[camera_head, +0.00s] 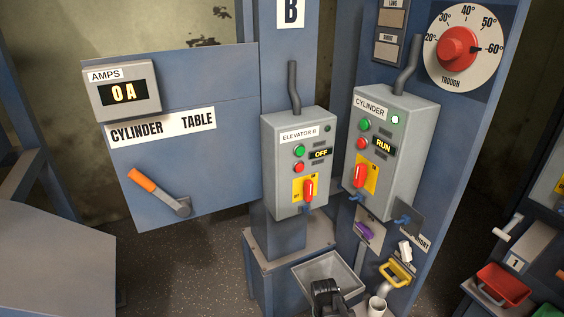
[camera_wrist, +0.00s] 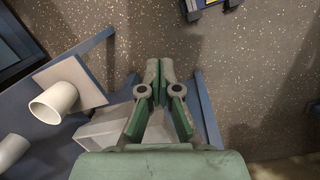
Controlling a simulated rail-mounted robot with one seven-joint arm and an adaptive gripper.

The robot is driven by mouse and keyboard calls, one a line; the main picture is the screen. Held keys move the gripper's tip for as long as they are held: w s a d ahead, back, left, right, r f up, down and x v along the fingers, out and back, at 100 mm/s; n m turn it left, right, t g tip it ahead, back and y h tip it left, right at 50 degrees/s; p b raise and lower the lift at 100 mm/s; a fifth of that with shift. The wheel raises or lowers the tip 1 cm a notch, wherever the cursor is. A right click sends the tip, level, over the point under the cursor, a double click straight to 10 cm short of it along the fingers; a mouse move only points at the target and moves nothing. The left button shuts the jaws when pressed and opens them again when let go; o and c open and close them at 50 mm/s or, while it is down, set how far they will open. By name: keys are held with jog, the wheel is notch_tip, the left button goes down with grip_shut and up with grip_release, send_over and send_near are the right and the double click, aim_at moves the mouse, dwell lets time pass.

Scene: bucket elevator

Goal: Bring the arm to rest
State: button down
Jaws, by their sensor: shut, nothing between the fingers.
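My gripper (camera_wrist: 159,85) shows in the wrist view with its fingertips together and nothing between them. It points down over the speckled floor, beside a blue frame. In the head view a dark part of my arm (camera_head: 327,296) is at the bottom edge, in front of a grey open bin (camera_head: 345,270). My fingertips cannot be made out there.
The elevator B box (camera_head: 284,135) reads OFF and the cylinder box (camera_head: 372,107) reads RUN. An orange-handled lever (camera_head: 143,180) is at left, a red trough dial (camera_head: 458,47) at upper right. A yellow handle (camera_head: 397,272) and a red bin (camera_head: 505,285) stand at lower right. Floor is open at lower left.

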jog(key=s+d+f+g, duration=0.1)
jog(key=s+f, duration=0.3)
jog(key=s, duration=0.5)
jog(key=s+f+g, duration=0.2)
jog(key=s+f, duration=0.3)
jog(key=s, duration=0.5)
jog(key=s+d+f+m+g+y+b, duration=0.1)
jog(key=s+f+g, duration=0.1)
jog(key=s+f, duration=0.3)
jog(key=s, duration=0.4)
jog(key=shift+s+d+f+g, duration=0.15)
jog(key=shift+s+d+g, duration=0.15)
jog(key=shift+s+d, duration=0.1)
dwell(1.1)
